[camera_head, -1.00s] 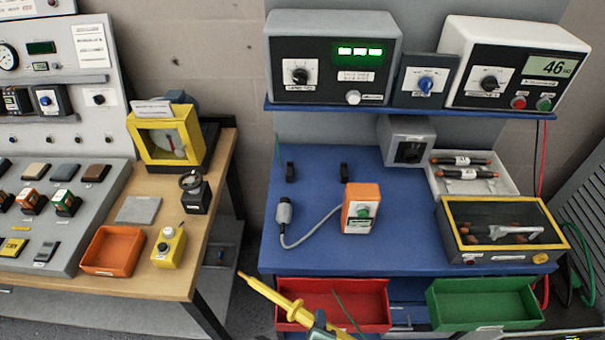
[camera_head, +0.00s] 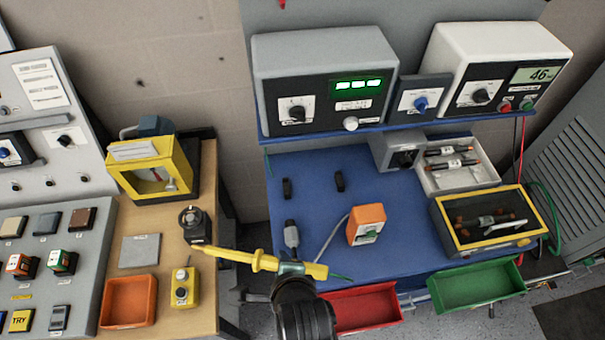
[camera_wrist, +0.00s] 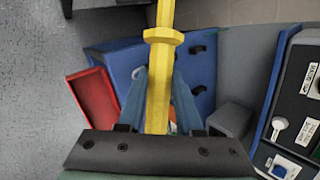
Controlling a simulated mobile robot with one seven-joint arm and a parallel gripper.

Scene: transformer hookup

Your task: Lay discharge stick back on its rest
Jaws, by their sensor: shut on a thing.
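The discharge stick (camera_head: 235,257) is a yellow rod with a collar, pointing left in the head view. My gripper (camera_head: 290,268) is shut on it and holds it above the front edge of the blue bench. In the wrist view the stick (camera_wrist: 163,60) runs up between the fingers of my gripper (camera_wrist: 160,88). The rest appears to be two black upright holders on the blue bench, a left one (camera_head: 287,188) and a right one (camera_head: 339,181). They stand apart and empty, beyond the stick. Both also show in the wrist view, right of the stick.
A red bin (camera_head: 365,306) and a green bin (camera_head: 478,286) hang at the front. Instruments line the shelf (camera_head: 350,127) above.

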